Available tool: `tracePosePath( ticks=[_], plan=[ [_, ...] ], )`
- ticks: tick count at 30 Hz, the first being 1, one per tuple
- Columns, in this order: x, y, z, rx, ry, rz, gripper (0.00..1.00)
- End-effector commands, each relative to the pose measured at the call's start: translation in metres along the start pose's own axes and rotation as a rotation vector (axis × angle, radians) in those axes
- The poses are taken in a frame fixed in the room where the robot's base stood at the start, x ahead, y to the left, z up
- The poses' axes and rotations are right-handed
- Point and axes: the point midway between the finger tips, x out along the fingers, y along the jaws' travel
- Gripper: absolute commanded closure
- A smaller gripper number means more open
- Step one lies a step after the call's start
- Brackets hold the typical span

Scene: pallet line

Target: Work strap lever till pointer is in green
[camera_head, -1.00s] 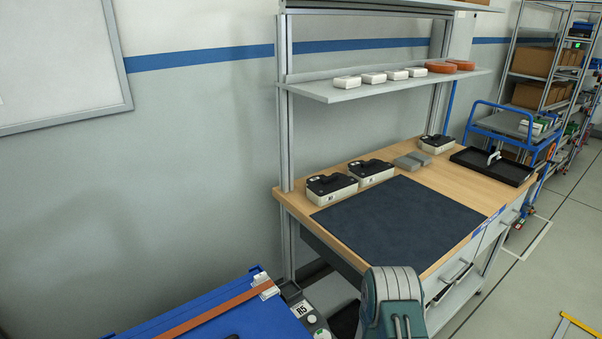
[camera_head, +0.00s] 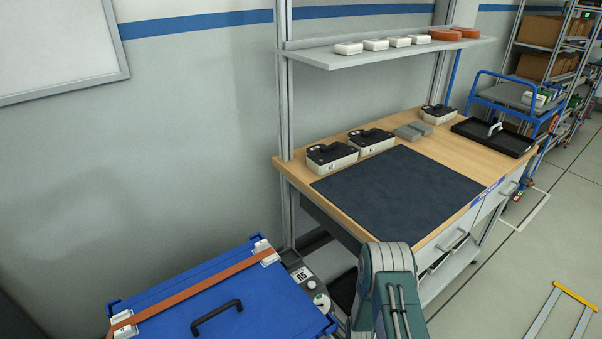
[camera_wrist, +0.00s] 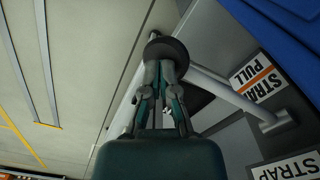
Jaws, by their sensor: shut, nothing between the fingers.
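A blue crate lid (camera_head: 185,300) with an orange strap (camera_head: 200,283) across it stands at the lower left of the head view. A grey unit marked R5 (camera_head: 303,274) sits at its right corner, with a small round pale dial (camera_head: 320,299) showing a little green. The pointer is too small to read. In the wrist view, a pale rod (camera_wrist: 228,94) beside the STRAP PULL label (camera_wrist: 258,82) runs toward a dark round knob (camera_wrist: 167,47); it looks like the strap lever. My gripper (camera_wrist: 163,68) is shut and empty, its fingertips at the knob; I cannot tell whether they touch.
A workbench (camera_head: 438,148) with a dark mat (camera_head: 398,190), several black-topped boxes and a black tray (camera_head: 495,137) stands to the right. A blue cart (camera_head: 515,97) is beyond it. Open floor (camera_head: 520,260) lies at the right, with a yellow-ended frame (camera_head: 575,292) on it.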

Motion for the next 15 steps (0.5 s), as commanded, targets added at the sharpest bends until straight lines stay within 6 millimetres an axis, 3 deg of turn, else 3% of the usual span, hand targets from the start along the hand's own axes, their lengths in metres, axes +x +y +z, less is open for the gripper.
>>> tracePosePath(
  ticks=[5, 15],
  plan=[
    [-0.002, 0.000, 0.000, 0.000, 0.001, 0.000, 1.00],
    [-0.042, -0.005, -0.003, 0.000, 0.003, -0.001, 1.00]
  ],
)
